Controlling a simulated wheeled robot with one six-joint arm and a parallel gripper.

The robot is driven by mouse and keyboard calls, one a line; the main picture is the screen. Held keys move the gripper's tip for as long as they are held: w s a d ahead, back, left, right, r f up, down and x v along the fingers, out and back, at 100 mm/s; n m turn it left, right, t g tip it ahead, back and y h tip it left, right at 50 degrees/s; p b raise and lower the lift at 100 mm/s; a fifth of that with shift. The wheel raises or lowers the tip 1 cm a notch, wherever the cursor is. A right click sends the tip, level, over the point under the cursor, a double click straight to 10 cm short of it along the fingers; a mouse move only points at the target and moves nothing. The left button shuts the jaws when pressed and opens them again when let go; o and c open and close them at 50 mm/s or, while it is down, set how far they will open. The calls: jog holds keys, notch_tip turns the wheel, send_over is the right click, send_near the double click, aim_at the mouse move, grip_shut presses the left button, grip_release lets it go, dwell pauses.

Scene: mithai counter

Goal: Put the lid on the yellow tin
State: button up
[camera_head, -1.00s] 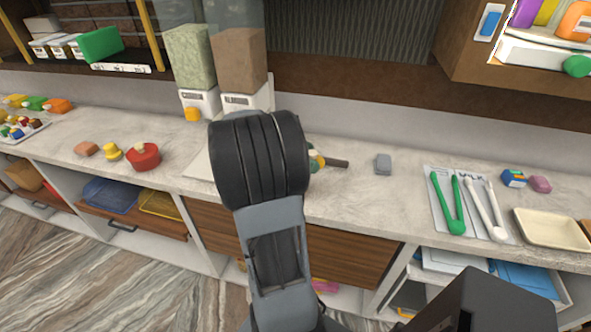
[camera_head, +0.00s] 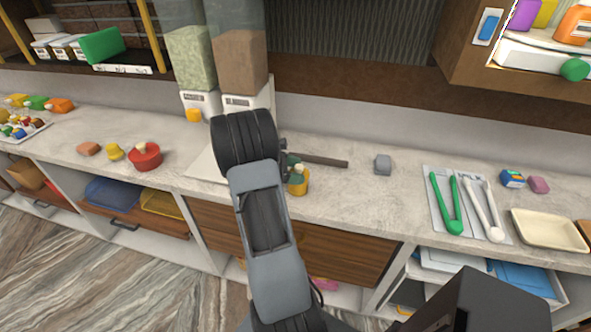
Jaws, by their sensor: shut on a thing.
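The yellow tin (camera_head: 299,187) stands on the counter just right of my forearm, its left side close to the arm's edge. A lid with a pale knob (camera_head: 298,171) shows at its top; whether it is seated or slightly above the tin I cannot tell. A small green patch shows just behind the knob. My gripper (camera_head: 289,160) is mostly hidden behind my wrist; only dark bits show beside the lid. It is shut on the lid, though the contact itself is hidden.
A dark bar (camera_head: 322,160) extends right of the tin. A grey block (camera_head: 383,164), green tongs (camera_head: 447,205) and white tongs (camera_head: 484,210) lie further right. A red lidded tin (camera_head: 145,157) and a small yellow piece (camera_head: 114,152) are left. Dispensers (camera_head: 241,75) stand behind my wrist.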

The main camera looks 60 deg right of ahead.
jog(key=shift+f+b, duration=0.3)
jog(key=shift+f, duration=0.25)
jog(key=o, duration=0.9)
jog(key=shift+r, duration=0.1)
jog(key=shift+r, duration=0.25)
jog(key=b+v, duration=0.1)
jog(key=v, duration=1.1)
jog(key=s+a+r+m+t+y, duration=0.1)
jog(key=s+a+m+t+y, duration=0.1)
jog(key=a, duration=0.8)
jog(key=s+a+r+m+t+y, duration=0.1)
jog(key=s+a+m+t+y, duration=0.1)
jog(key=a+t, duration=0.5)
jog(key=s+a+r+m+t+y, duration=0.1)
jog(key=a+m+t+y, duration=0.3)
jog(key=a, duration=1)
jog(key=shift+s+a+t+y, duration=0.2)
jog(key=shift+s+t+y, duration=0.1)
jog(key=shift+s+t, duration=0.4)
